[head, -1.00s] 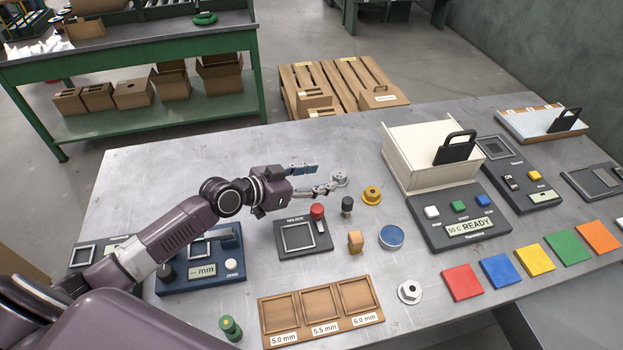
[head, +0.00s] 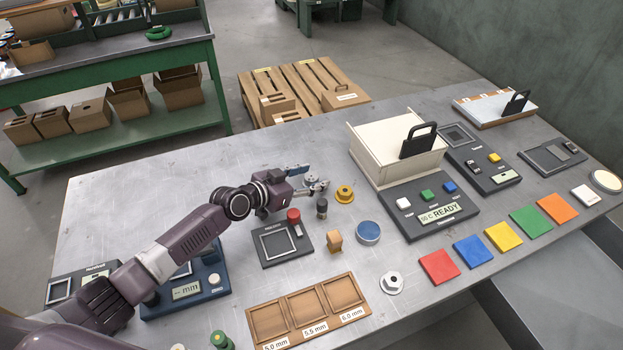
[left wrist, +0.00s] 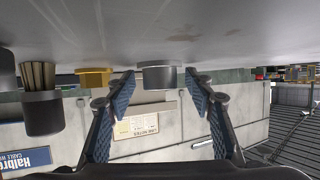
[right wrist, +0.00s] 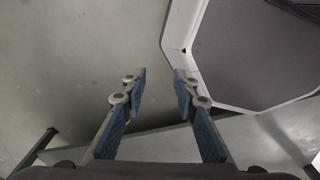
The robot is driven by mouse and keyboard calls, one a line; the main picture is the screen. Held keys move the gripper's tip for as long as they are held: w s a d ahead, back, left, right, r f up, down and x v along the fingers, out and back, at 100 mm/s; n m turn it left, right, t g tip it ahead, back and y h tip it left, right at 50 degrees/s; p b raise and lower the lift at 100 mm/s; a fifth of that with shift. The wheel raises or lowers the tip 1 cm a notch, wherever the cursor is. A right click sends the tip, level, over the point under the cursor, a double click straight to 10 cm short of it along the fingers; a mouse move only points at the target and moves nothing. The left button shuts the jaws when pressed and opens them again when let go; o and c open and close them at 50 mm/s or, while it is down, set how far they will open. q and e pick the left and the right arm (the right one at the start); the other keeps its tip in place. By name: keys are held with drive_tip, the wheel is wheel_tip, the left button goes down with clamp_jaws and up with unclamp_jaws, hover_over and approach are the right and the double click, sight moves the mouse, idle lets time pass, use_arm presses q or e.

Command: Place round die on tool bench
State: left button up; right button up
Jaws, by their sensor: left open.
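The round die (head: 312,178) is a small silver round piece on the grey metal table, partly hidden by my left gripper. In the left wrist view it is a short grey cylinder (left wrist: 160,76) between the open fingertips, slightly beyond them. My left gripper (head: 309,179) is open at the die, low over the table; contact cannot be told. A green bench (head: 110,57) with a grey top, perhaps the tool bench, stands at the back left. My right gripper (right wrist: 158,85) is open and empty in the right wrist view, outside the head view.
A yellow spool-like piece (head: 345,194), a dark brush-topped cylinder (head: 322,209) and a red knob (head: 293,215) stand close to the left gripper. A cream box (head: 392,154) is to the right. A silver hexagonal piece (head: 391,283) lies near a wooden tray (head: 310,311). The table's back left is clear.

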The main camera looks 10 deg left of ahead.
sight(311, 176)
use_arm(q)
drive_tip(key=shift+w, duration=0.15)
drive_tip(key=shift+c, duration=1.1)
clamp_jaws()
wheel_tip(311, 176, up, 20)
drive_tip(key=s+a+f+m+g+h, duration=0.1)
drive_tip(key=s+a+m, duration=0.1)
drive_tip(key=s, duration=1.1)
drive_tip(key=s+a+f+m+g+h, duration=0.1)
drive_tip(key=s+a+m+g+h, duration=0.1)
drive_tip(key=s, duration=1.1)
drive_tip(key=shift+a+h, duration=0.3)
drive_tip(key=shift+a, duration=0.3)
